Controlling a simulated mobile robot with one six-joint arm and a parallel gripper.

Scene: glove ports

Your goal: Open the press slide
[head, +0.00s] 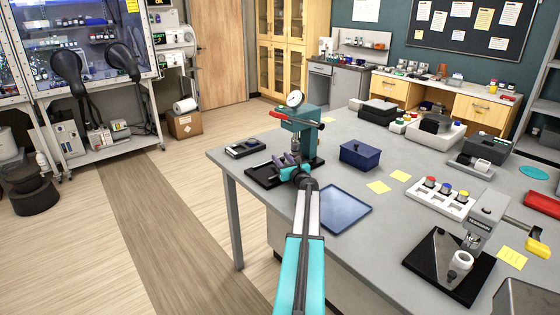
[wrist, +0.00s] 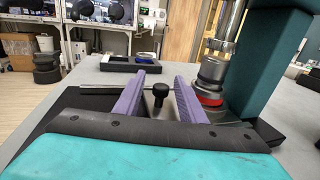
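The teal press (head: 301,131) stands near the table's left end, with a round dial gauge on top and a red-tipped lever. Its column also shows in the wrist view (wrist: 270,60). Below its ram is a grey cylinder with a red band (wrist: 210,82). A small black knob (wrist: 160,92) stands upright low at the press base, by a thin metal rod. My gripper (wrist: 165,72) is open, its purple fingers on either side of the knob, with gaps visible. In the head view my gripper (head: 290,161) is in front of the press and hides part of its base.
A black tray with small items (head: 245,148) lies left of the press. A blue box (head: 361,154) and a flat blue tray (head: 344,211) are to the right. The table's left edge is close, with open floor beyond.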

